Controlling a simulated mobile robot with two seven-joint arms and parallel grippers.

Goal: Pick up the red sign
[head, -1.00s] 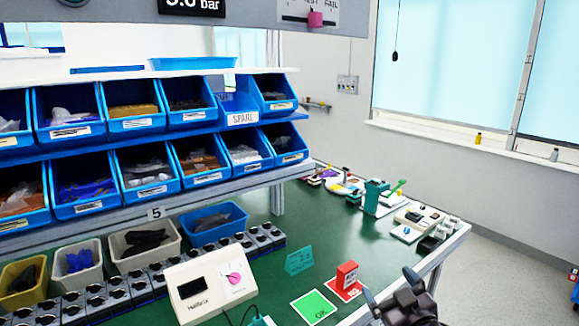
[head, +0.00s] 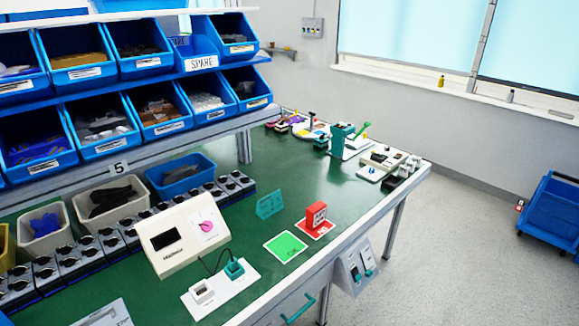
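The red sign (head: 316,214) is a small upright block with pale lettering on its face, too small to read. It stands on a red card (head: 318,230) with white marks, near the front edge of the green bench, right of centre in the head view. Nothing touches it from my side. Neither of my grippers shows in the head view now.
A green card (head: 286,247) lies just left of the red card. A teal sign (head: 270,204) stands behind it. A cream meter box (head: 182,240) and a white switch plate (head: 221,290) are to the left. Blue bins (head: 161,115) fill the rack behind.

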